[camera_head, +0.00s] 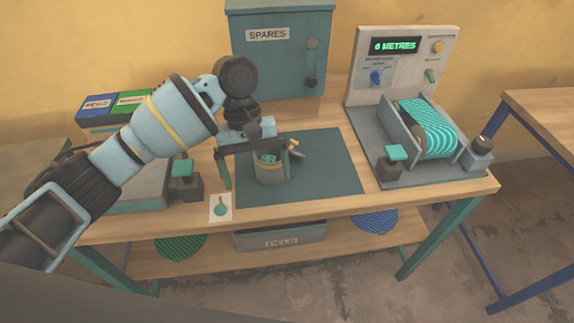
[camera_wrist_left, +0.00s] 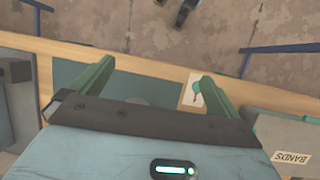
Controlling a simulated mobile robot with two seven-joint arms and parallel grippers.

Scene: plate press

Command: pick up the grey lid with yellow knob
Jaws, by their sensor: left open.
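A dark grey lid with a yellow knob (camera_head: 298,154) shows in the head view, just right of a grey canister (camera_head: 270,176) on the dark mat. It is small and partly hidden by the canister and my gripper finger. My left gripper (camera_head: 257,184) is open, its fingers pointing down, one left of the canister and one in front of its right side. I cannot tell whether they touch it. The canister holds something green. In the left wrist view my open fingers (camera_wrist_left: 157,70) show with nothing visibly gripped; the knob is not visible there. My right gripper is not in view.
A dark mat (camera_head: 335,177) covers the middle of the wooden bench, clear on its right. A SPARES cabinet (camera_head: 280,62) stands behind. A METRES machine with a teal roll (camera_head: 428,130) stands right. A white card (camera_head: 221,208) lies near the front edge.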

